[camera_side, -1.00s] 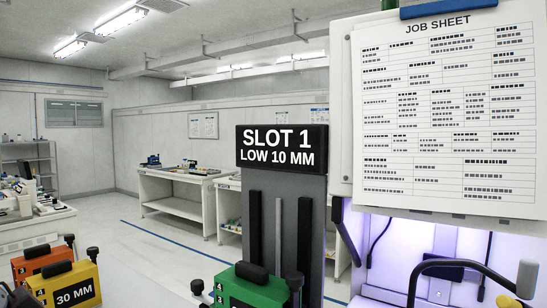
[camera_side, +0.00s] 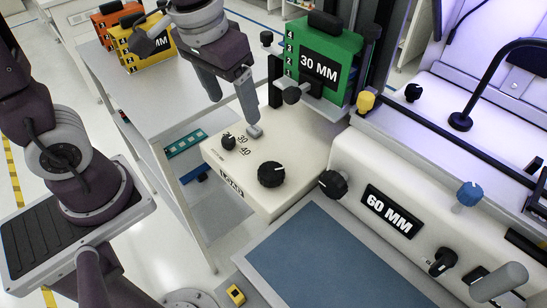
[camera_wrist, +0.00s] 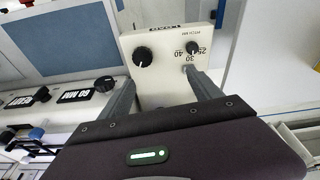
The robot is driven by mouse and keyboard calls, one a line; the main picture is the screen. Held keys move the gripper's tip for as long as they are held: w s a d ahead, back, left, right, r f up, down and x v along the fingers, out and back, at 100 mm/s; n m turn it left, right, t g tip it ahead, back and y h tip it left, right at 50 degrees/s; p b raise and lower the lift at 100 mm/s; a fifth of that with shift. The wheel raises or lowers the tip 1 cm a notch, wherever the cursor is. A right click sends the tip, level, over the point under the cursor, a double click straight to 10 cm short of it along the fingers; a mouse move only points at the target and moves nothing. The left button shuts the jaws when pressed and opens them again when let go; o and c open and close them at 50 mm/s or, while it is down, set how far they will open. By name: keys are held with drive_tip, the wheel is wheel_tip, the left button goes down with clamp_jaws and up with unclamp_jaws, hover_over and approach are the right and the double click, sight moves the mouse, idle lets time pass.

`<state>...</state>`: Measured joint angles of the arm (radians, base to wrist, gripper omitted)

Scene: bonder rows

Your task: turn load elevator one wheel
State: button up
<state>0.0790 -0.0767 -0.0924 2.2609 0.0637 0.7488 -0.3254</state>
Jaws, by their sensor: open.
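The white load elevator box (camera_side: 240,170) stands below a green magazine (camera_side: 322,58) marked 30 MM. A large black wheel with a white mark (camera_side: 272,174) is on its top; it also shows in the wrist view (camera_wrist: 142,56). A smaller black knob (camera_side: 229,142) sits by the numbers 30 and 40; the wrist view (camera_wrist: 193,47) shows it by a pitch label. My gripper (camera_side: 236,112) is open and empty, its fingers over the rear part of the box. In the wrist view (camera_wrist: 160,80) its fingers point at the box, apart from the large wheel.
Orange (camera_side: 118,20) and yellow (camera_side: 144,42) magazines stand on a white bench behind my arm. A machine front with a 60 MM sign (camera_side: 390,212) and several knobs is at the right. A blue mat (camera_side: 325,262) lies clear in front. A curved black hose (camera_side: 475,90) rises at upper right.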

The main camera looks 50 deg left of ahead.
drive_tip(key=n+g, duration=0.1)
drive_tip(key=g, duration=0.1)
hover_over(273, 170)
drive_tip(key=f, duration=0.9)
drive_tip(key=shift+s+a+f, duration=0.1)
drive_tip(key=shift+a+f, duration=0.2)
drive_tip(key=shift+f, duration=0.1)
drive_tip(key=f, duration=0.8)
drive_tip(key=shift+d, duration=0.2)
drive_tip(key=c, duration=1.4)
drive_tip(key=shift+o, duration=0.2)
drive_tip(key=shift+m, duration=0.3)
drive_tip(key=m, duration=0.3)
drive_tip(key=shift+m, duration=2)
drive_tip(key=shift+d, duration=0.1)
